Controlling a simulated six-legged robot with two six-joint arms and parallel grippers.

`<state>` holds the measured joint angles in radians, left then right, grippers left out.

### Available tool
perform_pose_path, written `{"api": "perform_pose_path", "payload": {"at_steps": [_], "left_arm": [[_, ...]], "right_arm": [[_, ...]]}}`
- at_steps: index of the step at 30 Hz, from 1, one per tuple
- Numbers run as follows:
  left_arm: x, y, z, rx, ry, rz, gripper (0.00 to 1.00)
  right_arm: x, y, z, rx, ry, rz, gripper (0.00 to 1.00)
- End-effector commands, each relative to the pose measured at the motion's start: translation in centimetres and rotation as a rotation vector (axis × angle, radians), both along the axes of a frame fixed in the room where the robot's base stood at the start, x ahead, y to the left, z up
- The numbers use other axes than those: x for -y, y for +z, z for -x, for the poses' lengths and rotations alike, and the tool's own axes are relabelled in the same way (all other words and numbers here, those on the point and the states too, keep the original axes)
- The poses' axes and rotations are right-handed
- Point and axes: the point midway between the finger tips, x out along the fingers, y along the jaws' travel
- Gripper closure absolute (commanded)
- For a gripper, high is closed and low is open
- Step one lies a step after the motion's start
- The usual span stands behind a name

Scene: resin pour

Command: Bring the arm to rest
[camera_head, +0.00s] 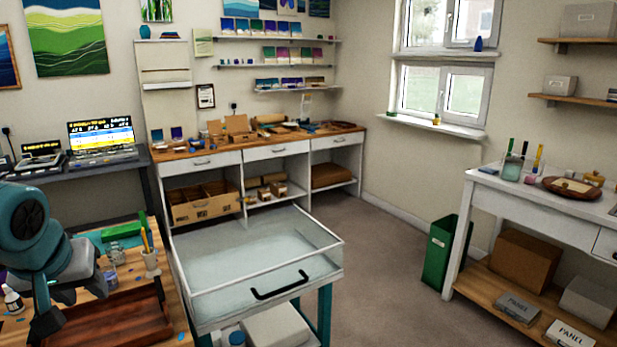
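My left arm, teal and grey, comes in at the left edge. Its gripper (62,308) hangs over the near-left wooden worktop (180,318), beside a reddish-brown wooden tray (125,318). Its dark fingers are partly covered by the arm's own links, so I cannot tell how far apart they are. I see nothing clearly held. My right gripper is not in view.
A green bin (438,252) and white table (535,203) are right. The floor (390,290) between is clear.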

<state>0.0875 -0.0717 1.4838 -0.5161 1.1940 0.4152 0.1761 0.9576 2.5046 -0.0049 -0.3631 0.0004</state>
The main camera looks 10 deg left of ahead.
Motion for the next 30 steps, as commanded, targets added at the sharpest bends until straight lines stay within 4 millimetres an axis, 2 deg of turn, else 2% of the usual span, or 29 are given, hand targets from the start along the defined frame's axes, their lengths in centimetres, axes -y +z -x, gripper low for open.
{"api": "perform_pose_path", "payload": {"at_steps": [3, 11, 17, 20, 23, 24, 26, 27, 29, 30], "left_arm": [[0.0, -0.2, -0.2, -0.004, -0.004, 0.001, 0.61], [3.2, -6.7, -4.6, -0.055, -0.133, 0.04, 0.61], [6.7, -13.1, -6.9, -0.096, -0.236, 0.092, 0.61], [9.3, -17.6, -7.5, -0.125, -0.296, 0.135, 0.61], [12.9, -23.6, -7.2, -0.166, -0.362, 0.2, 0.61], [14.6, -26.5, -6.5, -0.186, -0.388, 0.232, 0.61], [17.2, -30.6, -5.0, -0.215, -0.419, 0.284, 0.61], [18.8, -33.2, -3.7, -0.234, -0.435, 0.317, 0.61], [21.2, -36.9, -1.0, -0.263, -0.45, 0.364, 0.61], [22.6, -39.0, 0.9, -0.283, -0.453, 0.391, 0.61]], "right_arm": [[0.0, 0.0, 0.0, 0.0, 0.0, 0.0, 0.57], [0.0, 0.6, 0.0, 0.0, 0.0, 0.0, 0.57], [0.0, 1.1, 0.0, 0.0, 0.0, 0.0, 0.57], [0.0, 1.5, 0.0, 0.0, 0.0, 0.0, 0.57], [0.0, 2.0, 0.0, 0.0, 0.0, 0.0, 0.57], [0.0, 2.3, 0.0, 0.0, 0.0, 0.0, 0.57], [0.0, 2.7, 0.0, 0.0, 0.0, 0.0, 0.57], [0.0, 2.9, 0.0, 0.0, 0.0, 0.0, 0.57], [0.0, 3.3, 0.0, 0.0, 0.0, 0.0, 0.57], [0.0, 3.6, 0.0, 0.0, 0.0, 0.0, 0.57]]}}
